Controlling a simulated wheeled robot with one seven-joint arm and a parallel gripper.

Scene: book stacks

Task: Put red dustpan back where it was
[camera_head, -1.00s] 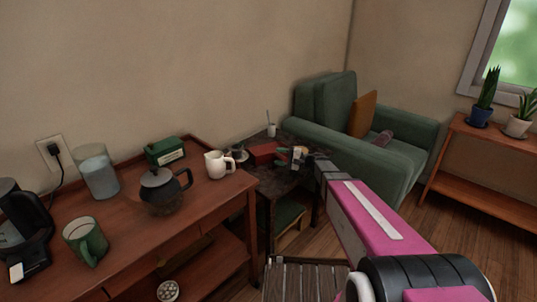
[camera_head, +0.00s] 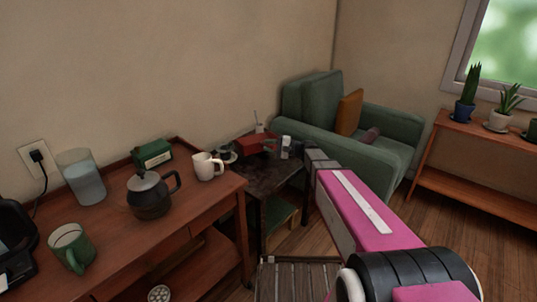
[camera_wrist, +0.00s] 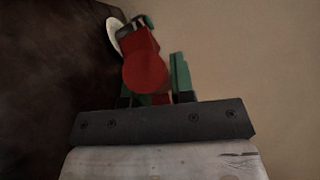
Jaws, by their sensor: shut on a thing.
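The red dustpan (camera_head: 256,144) is at the small dark side table (camera_head: 268,180), near its back. In the wrist view the dustpan (camera_wrist: 146,70) shows as a red shape with a rounded near end. My gripper (camera_head: 275,149) is shut on the dustpan; its green fingers (camera_wrist: 180,78) lie on either side of the red part, though the left one is mostly hidden. I cannot tell whether the dustpan touches the tabletop or is held just above it.
A white cup (camera_head: 260,127) and a saucer-like item (camera_head: 228,156) are close behind and left of the dustpan. A wooden desk (camera_head: 215,205) on the left holds a teapot (camera_head: 151,194) and mugs. A green armchair (camera_head: 310,108) stands behind right, near the wall.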

